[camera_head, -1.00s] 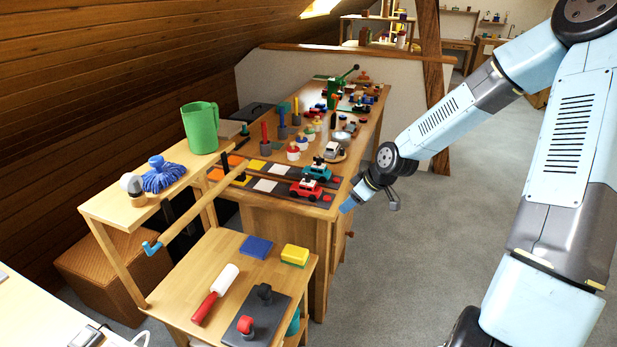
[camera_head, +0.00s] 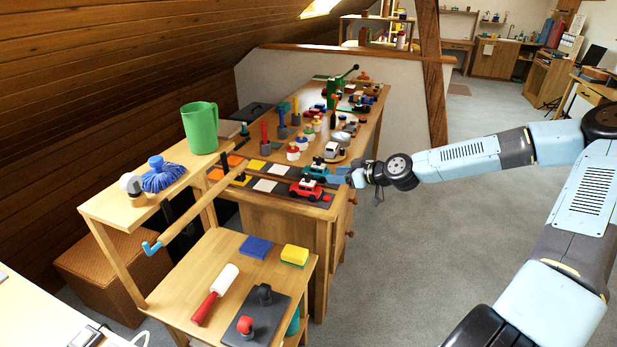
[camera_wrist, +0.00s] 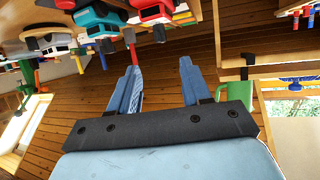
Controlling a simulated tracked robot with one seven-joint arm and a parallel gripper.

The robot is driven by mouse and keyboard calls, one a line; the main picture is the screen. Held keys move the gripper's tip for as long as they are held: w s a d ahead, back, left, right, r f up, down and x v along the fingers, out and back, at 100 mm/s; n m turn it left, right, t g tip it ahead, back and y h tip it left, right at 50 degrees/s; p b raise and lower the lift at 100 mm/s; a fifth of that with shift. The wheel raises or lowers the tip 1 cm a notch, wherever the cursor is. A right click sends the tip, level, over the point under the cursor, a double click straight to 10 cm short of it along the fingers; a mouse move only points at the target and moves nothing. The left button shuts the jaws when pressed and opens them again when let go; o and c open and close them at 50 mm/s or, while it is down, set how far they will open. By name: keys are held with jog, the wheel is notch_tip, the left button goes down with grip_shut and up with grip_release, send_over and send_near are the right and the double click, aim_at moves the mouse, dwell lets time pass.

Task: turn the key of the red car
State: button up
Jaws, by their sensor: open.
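The red car (camera_head: 307,189) with a white top stands on the dark mat at the near right end of the long wooden bench. In the wrist view the red car (camera_wrist: 150,10) is at the top, seen from an upside-down angle. A teal car (camera_head: 316,171) stands just behind it. My gripper (camera_head: 332,178) is at the bench's right edge, close to the right of both cars. In the wrist view my gripper (camera_wrist: 160,82) has its blue fingers apart with nothing between them. I cannot make out the key clearly.
A white car (camera_head: 333,151) and several toy pieces stand further back on the bench. A long wooden bar (camera_head: 200,207) crosses the near left side. A small table (camera_head: 222,262) with a roller and sponge stands in front. The carpet at right is clear.

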aim_at(309, 174)
jog(key=x, duration=1.3)
jog(key=shift+a+f, duration=0.1)
jog(key=shift+f, duration=0.05)
jog(key=c, duration=0.9)
jog(key=shift+d, duration=0.25)
jog(key=shift+a, duration=0.1)
jog(key=shift+a+m+h, duration=0.15)
jog(key=shift+m+h, duration=0.15)
